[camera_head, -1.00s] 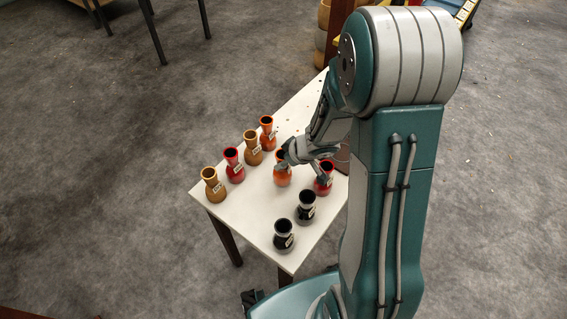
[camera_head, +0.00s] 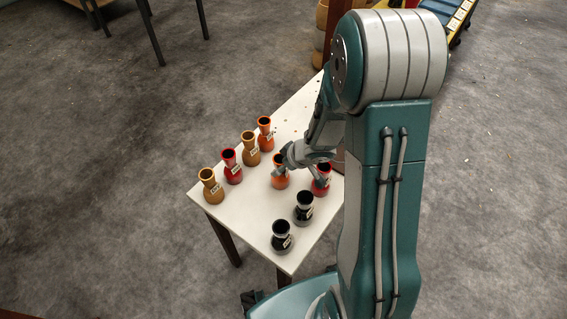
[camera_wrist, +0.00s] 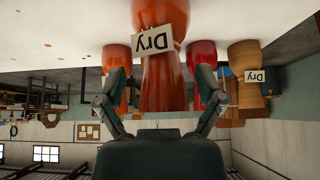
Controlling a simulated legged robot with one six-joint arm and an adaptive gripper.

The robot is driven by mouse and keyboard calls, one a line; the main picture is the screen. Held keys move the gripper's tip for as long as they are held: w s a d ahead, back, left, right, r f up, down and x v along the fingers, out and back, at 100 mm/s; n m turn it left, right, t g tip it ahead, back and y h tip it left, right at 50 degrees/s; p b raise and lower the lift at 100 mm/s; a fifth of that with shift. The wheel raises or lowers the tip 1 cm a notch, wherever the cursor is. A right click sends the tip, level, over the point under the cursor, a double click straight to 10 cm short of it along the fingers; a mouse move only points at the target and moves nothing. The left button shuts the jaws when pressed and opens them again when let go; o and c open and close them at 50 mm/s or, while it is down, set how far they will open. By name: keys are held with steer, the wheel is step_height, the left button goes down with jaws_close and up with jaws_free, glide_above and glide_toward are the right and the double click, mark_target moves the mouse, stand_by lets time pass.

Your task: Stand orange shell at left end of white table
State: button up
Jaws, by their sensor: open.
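Two orange goblet drum shells stand upright on the white table (camera_head: 247,215). The nearer orange shell (camera_head: 281,178) stands among the others toward the middle of the table, and the other orange shell (camera_head: 265,134) stands in the far row. My gripper (camera_head: 282,164) is at the nearer orange shell. In the wrist view, which is upside down, my open gripper (camera_wrist: 160,100) has one finger on each side of an orange shell (camera_wrist: 163,75) bearing a "Dry" tag. Whether the fingers touch it I cannot tell.
Tan shells (camera_head: 211,187) and (camera_head: 250,150) and a red shell (camera_head: 232,168) share the far row. Another red shell (camera_head: 321,181) stands close right of my gripper. Black shells (camera_head: 303,208) and (camera_head: 282,238) stand at the near edge. Bare tabletop lies between the rows.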

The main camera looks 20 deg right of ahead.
steer(key=s+d+r+m+t+h, duration=0.2)
steer(key=d+r+h, duration=0.1)
steer(key=r, duration=0.6)
steer(key=s+d+r+m+t+h, duration=0.1)
steer(key=d+r+h, duration=0.15)
steer(key=r, duration=0.55)
steer(key=s+d+r+m+t+h, duration=0.2)
steer(key=d+r, duration=0.1)
steer(key=r, duration=0.6)
steer(key=s+a+m+g+y, duration=0.1)
steer(key=s+a, duration=0.3)
steer(key=s, duration=0.4)
steer(key=s+a+r+m+g+y, duration=0.1)
steer(key=s+a+g+y, duration=0.1)
steer(key=s+a, duration=0.3)
steer(key=s+g, duration=0.1)
steer(key=s, duration=0.1)
steer(key=shift+s+g, duration=0.3)
steer(key=shift+s, duration=0.05)
steer(key=shift+y, duration=0.25)
